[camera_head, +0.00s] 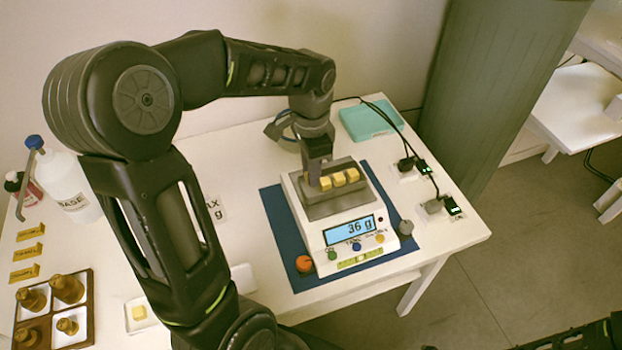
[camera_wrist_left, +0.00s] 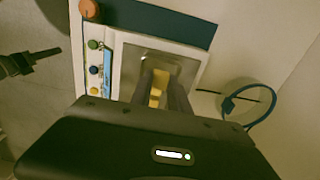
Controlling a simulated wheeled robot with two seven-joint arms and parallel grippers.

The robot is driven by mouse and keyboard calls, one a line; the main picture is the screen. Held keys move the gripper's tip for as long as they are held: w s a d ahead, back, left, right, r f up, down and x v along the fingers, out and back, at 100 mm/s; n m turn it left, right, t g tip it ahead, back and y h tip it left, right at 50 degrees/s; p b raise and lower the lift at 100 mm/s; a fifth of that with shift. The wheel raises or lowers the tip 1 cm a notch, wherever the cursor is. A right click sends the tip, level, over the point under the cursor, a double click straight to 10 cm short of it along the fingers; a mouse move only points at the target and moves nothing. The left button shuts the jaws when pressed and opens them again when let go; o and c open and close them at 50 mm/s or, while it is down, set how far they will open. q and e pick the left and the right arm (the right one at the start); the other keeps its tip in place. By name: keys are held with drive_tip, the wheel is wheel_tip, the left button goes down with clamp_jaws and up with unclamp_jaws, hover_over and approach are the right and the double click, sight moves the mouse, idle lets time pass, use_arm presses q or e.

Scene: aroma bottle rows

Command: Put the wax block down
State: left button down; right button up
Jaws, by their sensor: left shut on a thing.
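A white digital scale (camera_head: 315,233) stands on a blue mat and its display reads 36 g. My left gripper (camera_head: 318,178) points down over the pan, shut on the leftmost wax block (camera_head: 325,184). In the left wrist view the held block (camera_wrist_left: 157,90) shows between the fingers, over the pan. Whether it touches the pan is hard to tell. My right gripper (camera_wrist_left: 22,63) shows dark at the wrist view's left edge, its jaws unclear.
A small dish with a wax piece (camera_head: 139,313) and a tray of brown bottles (camera_head: 88,318) stand at the left. A white base bottle (camera_head: 72,185) is behind them. A teal box (camera_head: 367,121) and cables lie behind the scale. An orange knob (camera_head: 304,263) sits near the scale.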

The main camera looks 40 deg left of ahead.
use_arm(q)
wheel_tip(320, 180, down, 4)
drive_tip(key=shift+r, duration=0.25)
drive_tip(key=shift+f, duration=0.2)
drive_tip(key=c, duration=1.5)
unclamp_jaws()
drive_tip(key=shift+c, duration=0.2)
drive_tip(key=shift+r, duration=0.15)
